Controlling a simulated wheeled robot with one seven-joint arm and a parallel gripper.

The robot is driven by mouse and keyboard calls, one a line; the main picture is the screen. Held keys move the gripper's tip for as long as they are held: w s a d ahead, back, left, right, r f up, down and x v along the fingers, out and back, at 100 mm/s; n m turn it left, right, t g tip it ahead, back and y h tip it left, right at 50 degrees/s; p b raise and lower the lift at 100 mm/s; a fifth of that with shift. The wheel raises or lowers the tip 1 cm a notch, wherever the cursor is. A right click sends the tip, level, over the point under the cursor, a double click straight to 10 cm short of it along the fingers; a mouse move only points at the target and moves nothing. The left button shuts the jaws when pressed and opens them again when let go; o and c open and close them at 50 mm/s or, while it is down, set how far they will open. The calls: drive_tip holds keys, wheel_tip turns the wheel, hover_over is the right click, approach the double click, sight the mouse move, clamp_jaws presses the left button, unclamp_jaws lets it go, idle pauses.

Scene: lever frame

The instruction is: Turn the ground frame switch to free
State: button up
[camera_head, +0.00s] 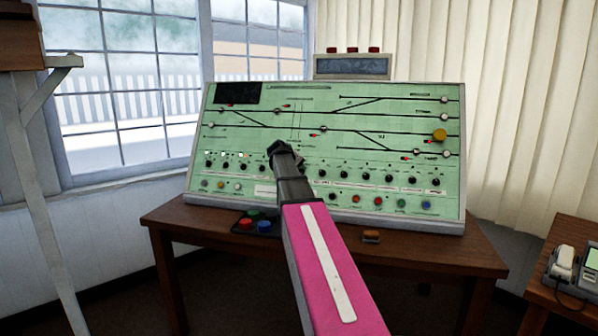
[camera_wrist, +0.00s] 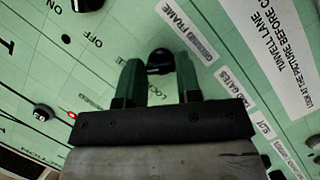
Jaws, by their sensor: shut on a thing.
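The ground frame switch is a black rotary knob (camera_wrist: 160,56) on the green control panel (camera_head: 330,217). In the wrist view it sits beside the "GROUND FRAME" label (camera_wrist: 187,33), with a partly covered label beginning "LOC" below it. My gripper (camera_wrist: 159,70) has its two fingers on either side of the knob and is shut on it. A "FREE" label cannot be made out, and the knob's pointing direction is unclear. In the head view my gripper (camera_head: 281,150) is against the middle of the panel and hides the switch.
A row of similar black knobs (camera_head: 364,176) runs to the right of my gripper, with coloured buttons (camera_head: 378,201) below. In the wrist view another knob (camera_wrist: 42,112) lies left. A wooden desk (camera_head: 440,252) carries the panel and a black button box (camera_head: 262,227).

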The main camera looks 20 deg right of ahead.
drive_tip(key=o, duration=0.9)
drive_tip(key=v, duration=1)
drive_tip(key=shift+s+a+r, duration=0.2)
drive_tip(key=shift+a, duration=0.1)
